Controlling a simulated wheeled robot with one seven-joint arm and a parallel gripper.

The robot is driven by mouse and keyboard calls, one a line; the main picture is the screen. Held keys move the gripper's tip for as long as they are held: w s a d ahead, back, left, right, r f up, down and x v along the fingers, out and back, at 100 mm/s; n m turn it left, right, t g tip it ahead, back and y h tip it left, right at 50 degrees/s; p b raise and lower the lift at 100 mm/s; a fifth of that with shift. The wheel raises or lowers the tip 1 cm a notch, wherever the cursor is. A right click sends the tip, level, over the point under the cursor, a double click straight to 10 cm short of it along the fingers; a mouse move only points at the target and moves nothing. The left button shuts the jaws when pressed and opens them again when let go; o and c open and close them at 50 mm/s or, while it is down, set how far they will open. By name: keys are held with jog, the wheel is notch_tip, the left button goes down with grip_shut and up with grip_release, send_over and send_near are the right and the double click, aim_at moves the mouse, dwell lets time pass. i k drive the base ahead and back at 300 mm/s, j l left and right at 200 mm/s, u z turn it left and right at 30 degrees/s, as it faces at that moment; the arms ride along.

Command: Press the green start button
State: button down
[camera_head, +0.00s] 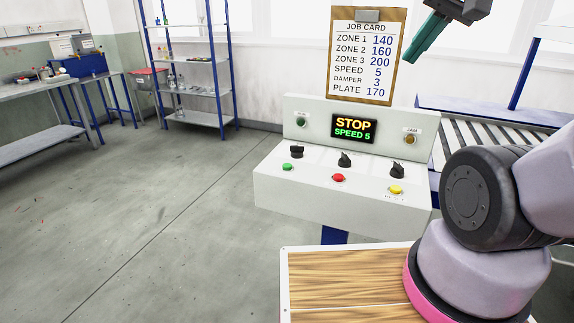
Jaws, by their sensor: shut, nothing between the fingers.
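The green start button (287,167) sits at the left of the white control console (300,195), on its sloped top. A red button (338,177) and a yellow button (396,189) are to its right. The display (353,129) reads "STOP" and "SPEED 5". My gripper (414,57) is at the top right, in front of the wall and right of the job card, well above and apart from the console. Its fingers are together and hold nothing. The green button is in full view.
Black knobs (345,160) stand behind the buttons. A job card clipboard (366,55) rises behind the console. A roller conveyor (470,135) is at the right. A wood-topped surface (340,285) lies in front.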

aim_at(286, 166)
jog(key=l+u, duration=0.1)
jog(key=u, duration=1.45)
jog(key=k+l, duration=0.45)
jog(key=k, duration=0.15)
